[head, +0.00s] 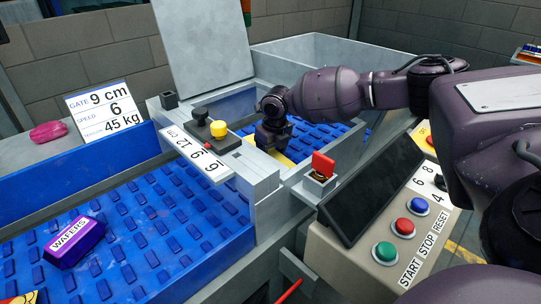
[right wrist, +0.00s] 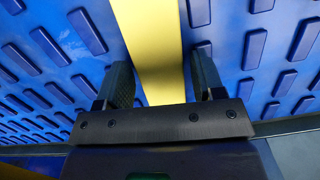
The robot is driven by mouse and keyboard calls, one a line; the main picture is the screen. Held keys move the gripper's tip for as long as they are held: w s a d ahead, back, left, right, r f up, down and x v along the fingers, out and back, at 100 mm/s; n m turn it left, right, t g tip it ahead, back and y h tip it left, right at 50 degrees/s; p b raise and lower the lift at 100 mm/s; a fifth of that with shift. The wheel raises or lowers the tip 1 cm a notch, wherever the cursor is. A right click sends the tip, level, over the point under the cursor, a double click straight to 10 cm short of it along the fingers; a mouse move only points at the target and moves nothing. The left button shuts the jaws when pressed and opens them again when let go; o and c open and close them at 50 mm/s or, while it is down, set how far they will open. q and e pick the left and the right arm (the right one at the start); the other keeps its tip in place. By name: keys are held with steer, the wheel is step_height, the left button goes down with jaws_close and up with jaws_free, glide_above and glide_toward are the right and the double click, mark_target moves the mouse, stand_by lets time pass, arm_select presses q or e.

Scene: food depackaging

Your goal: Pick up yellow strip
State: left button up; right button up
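The yellow strip (right wrist: 152,45) lies across the blue studded belt and runs up the right wrist view. In the head view a small part of the strip (head: 284,158) shows beside my right gripper (head: 272,140), which points down over the belt behind the grey divider. In the right wrist view my right gripper (right wrist: 162,75) is open, with one finger on each side of the strip. I cannot tell whether the fingers touch it or how high they are above the belt. My left gripper is not in view.
A purple wafers pack (head: 75,242) lies on the near blue belt (head: 150,235). A yellow knob (head: 218,129), a red switch (head: 322,165) and a button panel (head: 385,240) stand close to my right arm. A pink object (head: 48,131) lies at the far left.

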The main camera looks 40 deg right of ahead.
steer(key=c, duration=0.8)
steer(key=shift+o, duration=0.2)
